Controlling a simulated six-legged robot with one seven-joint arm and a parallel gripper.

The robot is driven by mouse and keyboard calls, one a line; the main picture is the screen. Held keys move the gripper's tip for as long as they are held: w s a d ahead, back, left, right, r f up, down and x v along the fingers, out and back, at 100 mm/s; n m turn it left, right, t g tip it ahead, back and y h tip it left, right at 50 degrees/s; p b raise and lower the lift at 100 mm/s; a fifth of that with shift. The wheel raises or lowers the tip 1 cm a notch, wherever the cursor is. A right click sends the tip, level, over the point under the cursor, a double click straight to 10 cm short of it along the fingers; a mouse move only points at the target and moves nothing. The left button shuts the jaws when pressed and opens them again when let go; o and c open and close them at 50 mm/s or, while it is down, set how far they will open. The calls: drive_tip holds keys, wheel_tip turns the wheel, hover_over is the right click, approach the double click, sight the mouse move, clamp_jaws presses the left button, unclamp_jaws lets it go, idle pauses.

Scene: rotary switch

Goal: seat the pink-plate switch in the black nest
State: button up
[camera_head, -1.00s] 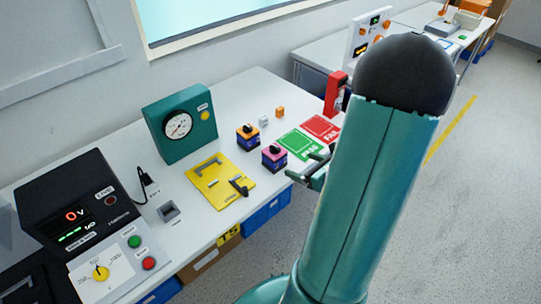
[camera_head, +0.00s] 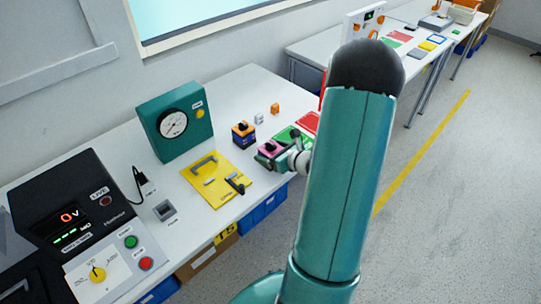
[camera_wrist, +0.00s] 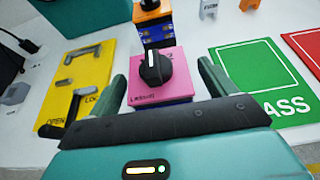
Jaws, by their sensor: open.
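The pink-plate switch (camera_head: 268,147) stands upright on the bench with its black knob on top. In the wrist view the pink plate (camera_wrist: 160,92) is between the two green fingers of my gripper (camera_wrist: 163,84). The gripper is open, with a gap visible on each side of the switch. In the head view my gripper (camera_head: 272,160) is at the switch and partly hides it. A small grey block with a dark recess (camera_head: 165,210) sits left of the yellow plate; I cannot tell for sure that it is the black nest.
A yellow plate (camera_head: 218,192) with a grey bracket and a black lever lies left of the switch. An orange-plate switch (camera_head: 243,134) stands behind it. Green PASS (camera_wrist: 262,88) and red FAIL cards lie to the right. A gauge box (camera_head: 172,122) and power supply stand farther left.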

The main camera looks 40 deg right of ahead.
drive_tip(key=shift+w+f, duration=0.2)
drive_tip(key=shift+w, duration=0.25)
drive_tip(key=c, duration=1.2)
drive_tip(key=shift+r, duration=0.2)
